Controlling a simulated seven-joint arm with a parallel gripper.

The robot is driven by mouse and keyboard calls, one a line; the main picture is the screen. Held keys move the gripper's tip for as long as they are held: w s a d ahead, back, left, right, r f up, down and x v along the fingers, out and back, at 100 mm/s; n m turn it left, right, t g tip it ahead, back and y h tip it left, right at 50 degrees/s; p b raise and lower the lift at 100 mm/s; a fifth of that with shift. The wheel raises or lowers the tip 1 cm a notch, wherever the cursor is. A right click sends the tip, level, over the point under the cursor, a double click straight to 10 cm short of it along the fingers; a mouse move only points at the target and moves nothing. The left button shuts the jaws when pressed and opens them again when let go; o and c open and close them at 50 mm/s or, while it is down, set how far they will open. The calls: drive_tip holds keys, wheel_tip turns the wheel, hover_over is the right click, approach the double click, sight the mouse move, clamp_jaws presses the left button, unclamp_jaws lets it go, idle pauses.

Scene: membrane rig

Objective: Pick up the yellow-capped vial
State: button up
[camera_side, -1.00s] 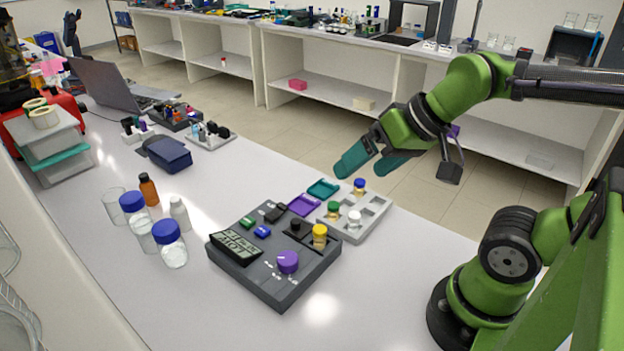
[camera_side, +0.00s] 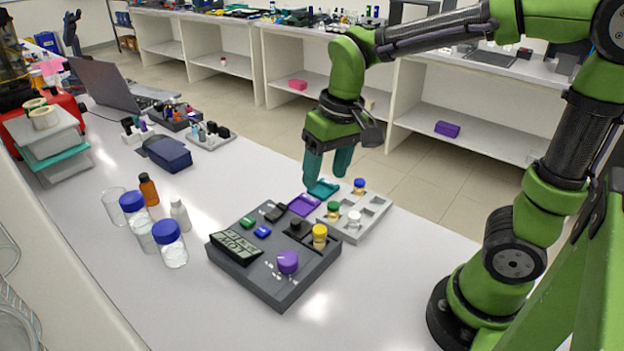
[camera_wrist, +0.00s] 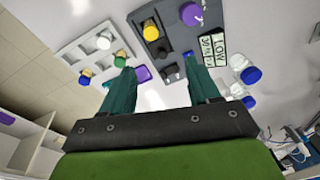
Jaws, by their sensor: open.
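My gripper (camera_side: 327,178) is open and empty, fingers pointing down. In the side view it is above and behind the vial, over the teal and purple trays. In the wrist view my gripper's fingers (camera_wrist: 158,64) are apart, with the yellow cap beyond the gap between them.
A pale rack (camera_side: 374,219) beside the rig holds green-, white- and blue-capped vials. A teal tray (camera_side: 322,188) and a purple tray (camera_side: 304,205) lie below my gripper. A purple knob (camera_side: 288,262) rises from the rig. Blue-capped bottles (camera_side: 172,250) stand to the left.

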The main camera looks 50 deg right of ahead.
drive_tip(key=w+g, duration=0.1)
drive_tip(key=w, duration=0.1)
approach(320, 229)
drive_tip(key=shift+g+h, duration=0.3)
drive_tip(key=shift+h, duration=0.1)
drive_tip(key=f, duration=0.5)
drive_tip(key=shift+w, duration=0.4)
drive_tip(key=f, duration=0.5)
drive_tip(key=shift+s+a+f, duration=0.2)
drive_tip(key=shift+a+f, duration=0.15)
